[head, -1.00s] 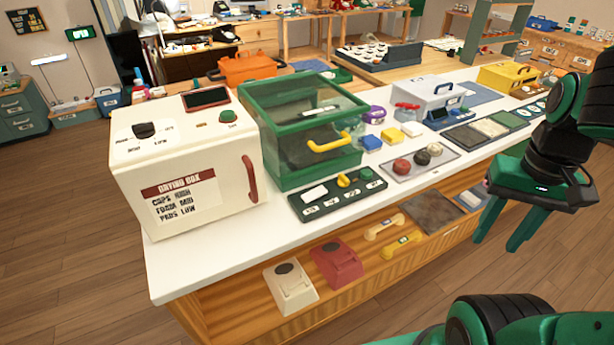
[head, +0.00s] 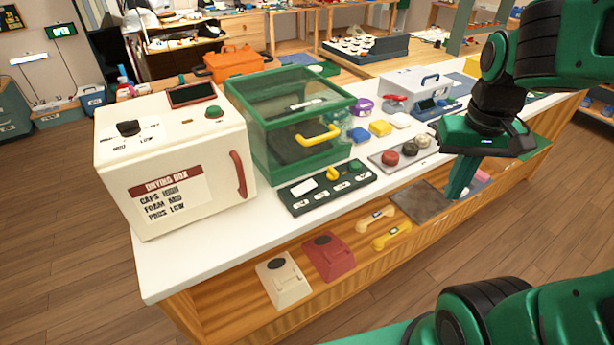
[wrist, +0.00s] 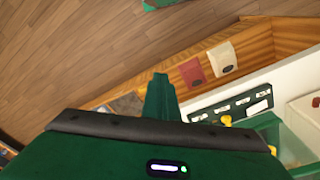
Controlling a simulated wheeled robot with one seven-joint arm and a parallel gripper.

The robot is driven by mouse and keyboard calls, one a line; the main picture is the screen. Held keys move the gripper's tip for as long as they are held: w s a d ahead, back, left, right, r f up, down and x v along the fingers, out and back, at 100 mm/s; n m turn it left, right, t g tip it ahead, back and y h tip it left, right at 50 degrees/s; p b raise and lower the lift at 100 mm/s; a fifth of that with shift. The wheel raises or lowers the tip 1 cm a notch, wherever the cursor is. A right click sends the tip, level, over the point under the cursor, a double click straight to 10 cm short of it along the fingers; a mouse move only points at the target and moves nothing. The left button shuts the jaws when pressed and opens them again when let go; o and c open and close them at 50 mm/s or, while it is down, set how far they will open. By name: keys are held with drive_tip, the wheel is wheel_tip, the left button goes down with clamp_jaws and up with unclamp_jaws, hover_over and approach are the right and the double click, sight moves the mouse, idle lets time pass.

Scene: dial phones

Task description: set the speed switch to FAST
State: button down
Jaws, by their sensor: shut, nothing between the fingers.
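A dark green control panel (head: 292,206) lies on the white worktop in front of the green glass-sided box. It carries a yellow lever (head: 333,173), a white block and a row of small pale labels too small to read. I cannot tell which control is the speed switch. The panel also shows in the wrist view (wrist: 240,103), with its yellow lever (wrist: 226,120) partly in view. My gripper (head: 458,190) is shut and empty, fingers down, in front of the worktop's front edge, right of the panel and well apart from it. Its closed fingers show in the wrist view (wrist: 160,84).
A cream drying box (head: 175,165) with a black knob (head: 128,128) stands at the left end. The green glass-sided box (head: 260,165) has a protruding yellow handle (head: 320,136). A grey tray (head: 380,160) holds round knobs. Phones and handsets lie on the lower shelf.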

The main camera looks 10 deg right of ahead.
drive_tip(key=w+a+r+n+t, duration=0.1)
drive_tip(key=w+a+r+n, duration=0.1)
drive_tip(key=w+a, duration=0.6)
drive_tip(key=w+a+r+n+t+y, duration=0.1)
drive_tip(key=w+a+n, duration=0.4)
drive_tip(key=w+a, duration=0.4)
drive_tip(key=a, duration=0.7)
drive_tip(key=shift+w+a+r+n+t, duration=0.15)
drive_tip(key=shift+w+r+n+t, duration=0.1)
drive_tip(key=shift+r+n+t, duration=0.1)
drive_tip(key=shift+f, duration=0.1)
